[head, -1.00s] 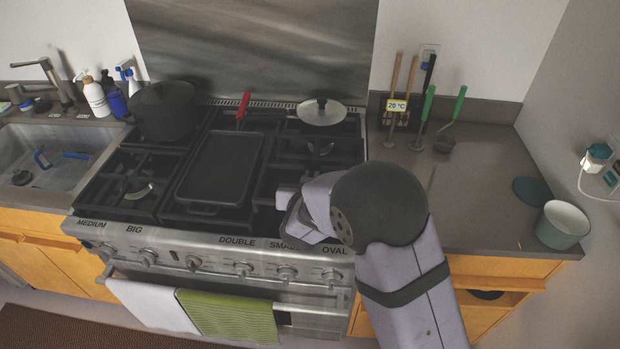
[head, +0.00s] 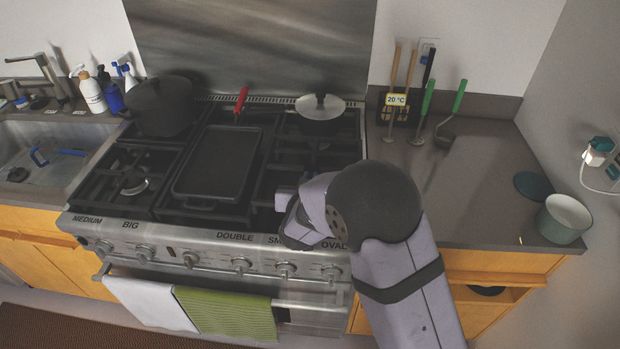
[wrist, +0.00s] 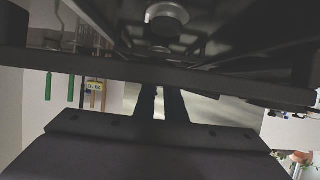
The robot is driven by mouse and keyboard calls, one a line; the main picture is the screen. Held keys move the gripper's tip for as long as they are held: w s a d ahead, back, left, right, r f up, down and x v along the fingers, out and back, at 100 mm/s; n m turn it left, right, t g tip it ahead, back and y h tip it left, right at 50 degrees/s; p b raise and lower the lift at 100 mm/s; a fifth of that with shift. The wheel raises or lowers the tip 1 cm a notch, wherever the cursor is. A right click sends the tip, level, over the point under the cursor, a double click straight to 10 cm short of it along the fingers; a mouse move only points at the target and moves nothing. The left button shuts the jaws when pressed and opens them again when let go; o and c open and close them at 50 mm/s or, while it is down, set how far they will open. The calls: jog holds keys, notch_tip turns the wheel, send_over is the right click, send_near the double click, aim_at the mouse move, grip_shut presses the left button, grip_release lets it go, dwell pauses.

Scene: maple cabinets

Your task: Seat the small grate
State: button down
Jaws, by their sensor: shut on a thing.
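My gripper (head: 290,210) is at the front right of the stove, over the front edge by the SMALL label. My own wrist hides most of it in the head view. In the wrist view its two dark fingers (wrist: 161,100) are shut on a dark bar of the small grate (wrist: 150,70), which spans the picture. A round burner (wrist: 167,14) shows beyond the bar. In the head view, dark grate bars (head: 283,172) lie over the right section of the stove. I cannot tell whether the held grate touches the stove top.
A griddle (head: 217,163) covers the middle of the stove.

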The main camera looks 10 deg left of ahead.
jog(key=shift+w+f+b, duration=0.1)
jog(key=shift+f+b, duration=2.45)
jog(key=shift+f, duration=0.8)
jog(key=c, duration=1.7)
grip_release()
jog(key=shift+c, duration=0.2)
jog(key=shift+f, duration=0.3)
jog(key=shift+b+v, duration=0.7)
jog(key=shift+v, duration=3.1)
jog(key=shift+r, duration=0.1)
